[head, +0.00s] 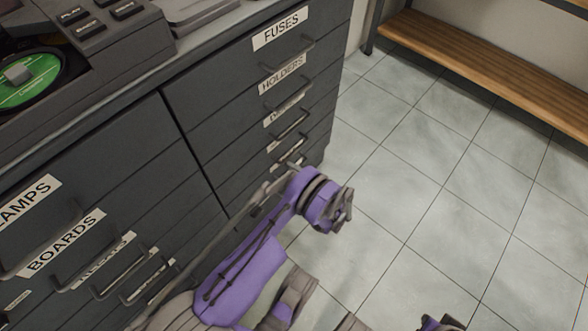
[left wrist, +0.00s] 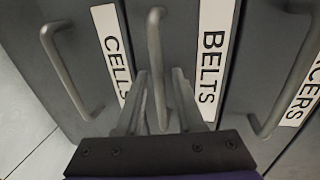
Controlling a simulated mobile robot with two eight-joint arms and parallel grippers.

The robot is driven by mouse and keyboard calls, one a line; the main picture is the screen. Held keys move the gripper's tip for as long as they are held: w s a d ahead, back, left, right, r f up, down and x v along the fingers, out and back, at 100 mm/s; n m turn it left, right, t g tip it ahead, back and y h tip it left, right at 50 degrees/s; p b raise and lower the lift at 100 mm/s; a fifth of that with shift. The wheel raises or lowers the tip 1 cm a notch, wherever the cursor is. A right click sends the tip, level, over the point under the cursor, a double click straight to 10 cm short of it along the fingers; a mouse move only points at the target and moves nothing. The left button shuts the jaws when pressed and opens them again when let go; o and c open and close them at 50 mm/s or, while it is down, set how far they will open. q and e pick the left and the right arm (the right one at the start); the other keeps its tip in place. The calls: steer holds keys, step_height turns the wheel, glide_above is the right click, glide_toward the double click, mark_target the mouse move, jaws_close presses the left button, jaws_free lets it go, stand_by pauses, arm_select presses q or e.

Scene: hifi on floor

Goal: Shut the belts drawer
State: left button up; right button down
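The belts drawer (left wrist: 226,85), with its BELTS label, fills the middle of the left wrist view. Its label looks larger than the neighbours', so its front seems to stand nearer; how far out it is cannot be told. Its bar handle (left wrist: 157,45) runs between the two fingers of my left gripper (left wrist: 160,82). The fingers are apart, one on each side of the bar, with a gap showing. In the head view my left gripper (head: 284,173) is at the lower drawers of the right column, its fingers largely hidden by my purple wrist. My right gripper is not visible.
The CELLS drawer (left wrist: 85,75) and a drawer ending in CERS (left wrist: 280,70) flank it. FUSES (head: 265,55) and HOLDERS (head: 250,95) drawers are above. The tiled floor (head: 430,150) to the right is clear up to a wooden bench (head: 490,60).

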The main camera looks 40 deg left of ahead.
arm_select(q)
steer(key=shift+r, duration=0.1)
steer(key=w+p+v, duration=0.1)
steer(key=p+v, duration=0.1)
steer(key=v, duration=0.8)
steer(key=shift+s+d, duration=0.4)
steer(key=shift+s, duration=0.05)
